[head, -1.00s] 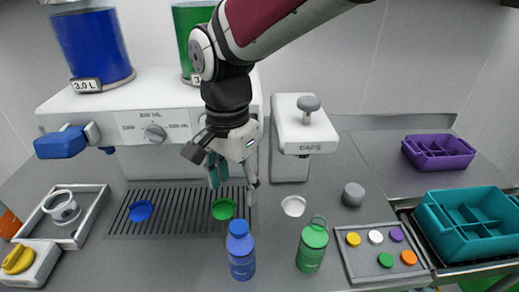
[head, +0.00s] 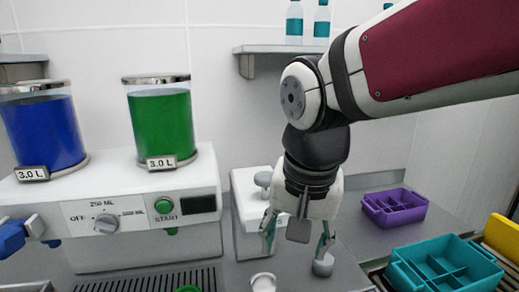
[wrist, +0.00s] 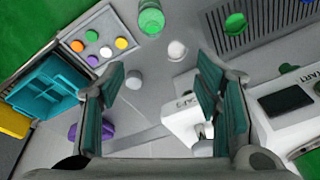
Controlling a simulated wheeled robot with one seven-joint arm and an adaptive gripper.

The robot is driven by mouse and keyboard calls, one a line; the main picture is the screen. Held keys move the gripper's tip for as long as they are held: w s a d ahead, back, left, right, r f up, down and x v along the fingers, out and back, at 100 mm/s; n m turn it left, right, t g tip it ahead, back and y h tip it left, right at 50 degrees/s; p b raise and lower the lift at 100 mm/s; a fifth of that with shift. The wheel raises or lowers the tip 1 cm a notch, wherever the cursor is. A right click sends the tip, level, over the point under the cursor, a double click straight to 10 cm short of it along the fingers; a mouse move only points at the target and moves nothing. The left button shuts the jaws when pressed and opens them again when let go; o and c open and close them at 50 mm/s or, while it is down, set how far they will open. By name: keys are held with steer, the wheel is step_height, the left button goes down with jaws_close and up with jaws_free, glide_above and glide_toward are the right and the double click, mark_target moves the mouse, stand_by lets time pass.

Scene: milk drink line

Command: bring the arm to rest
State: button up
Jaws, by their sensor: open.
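My gripper (head: 297,245) hangs pointing down in front of the capping press (head: 247,235) in the head view. Its two teal-padded fingers are spread wide. In the wrist view my gripper (wrist: 160,88) is open, with nothing held between the fingers. Below it lies bare grey counter with a small grey cylinder (wrist: 133,80). The fingers look apart from the objects around them. One finger overlaps the press in the wrist view.
A green bottle (wrist: 151,18), a white round piece (wrist: 177,50) and a tray of colored caps (wrist: 78,30) are on the counter. A teal crate (head: 405,275) and a purple crate (head: 395,208) stand at right. The dispenser (head: 150,250) with blue and green tanks is at left.

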steer(key=s+d+n+t, duration=0.1)
steer(key=s+d, duration=0.3)
steer(key=d, duration=0.3)
steer(key=s+d+r+n+t, duration=0.1)
steer(key=s+d+n+t, duration=0.1)
steer(key=s+d, duration=0.2)
steer(key=d, duration=0.2)
steer(key=shift+s+d, duration=0.35)
steer(key=shift+d, duration=0.05)
